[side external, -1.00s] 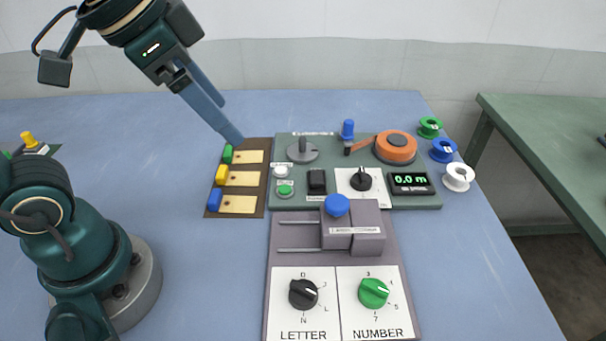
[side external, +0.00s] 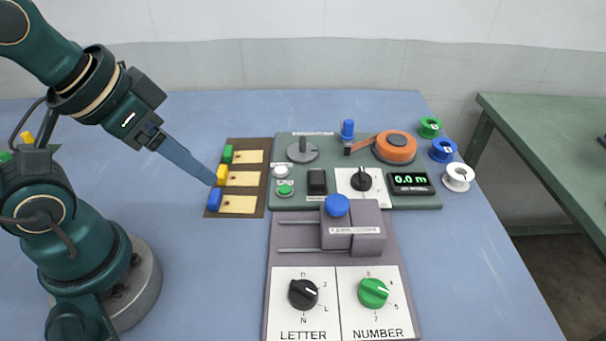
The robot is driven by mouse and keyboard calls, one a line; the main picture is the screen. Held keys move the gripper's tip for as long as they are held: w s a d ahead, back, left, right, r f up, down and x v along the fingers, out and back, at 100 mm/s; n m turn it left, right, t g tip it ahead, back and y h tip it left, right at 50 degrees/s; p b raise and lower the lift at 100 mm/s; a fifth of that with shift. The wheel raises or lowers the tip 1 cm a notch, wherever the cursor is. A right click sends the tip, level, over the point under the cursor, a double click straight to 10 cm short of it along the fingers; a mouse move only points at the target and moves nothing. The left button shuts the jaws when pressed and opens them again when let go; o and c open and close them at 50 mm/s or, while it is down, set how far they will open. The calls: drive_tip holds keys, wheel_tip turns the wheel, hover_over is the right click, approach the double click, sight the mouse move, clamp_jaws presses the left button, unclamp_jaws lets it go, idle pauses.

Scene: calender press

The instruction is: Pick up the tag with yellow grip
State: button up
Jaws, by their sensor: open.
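The tag with yellow grip (side external: 222,174) lies in the middle of a brown board (side external: 264,148), its cream plate (side external: 243,179) pointing right. A tag with green grip (side external: 228,154) lies behind it and a tag with blue grip (side external: 215,199) in front. My gripper (side external: 213,181) reaches down from the upper left with long blue fingers. Its tips are at the left side of the yellow grip, very close to it; I cannot tell whether they touch. The jaws are open, and the gap between the fingers is hidden from this side.
Right of the board is a green panel (side external: 428,202) with knobs, buttons, an orange reel (side external: 396,147) and a display reading 0.0 m (side external: 409,181). In front of it is a grey press (side external: 352,232) with letter and number dials. Spools (side external: 459,176) stand at the right.

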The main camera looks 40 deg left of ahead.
drive_tip(key=n+g, duration=0.6)
drive_tip(key=n, duration=2.1)
hover_over(221, 171)
wheel_tip(221, 171, down, 11)
drive_tip(key=shift+r, duration=0.2)
drive_tip(key=shift+f, duration=2.35)
clamp_jaws()
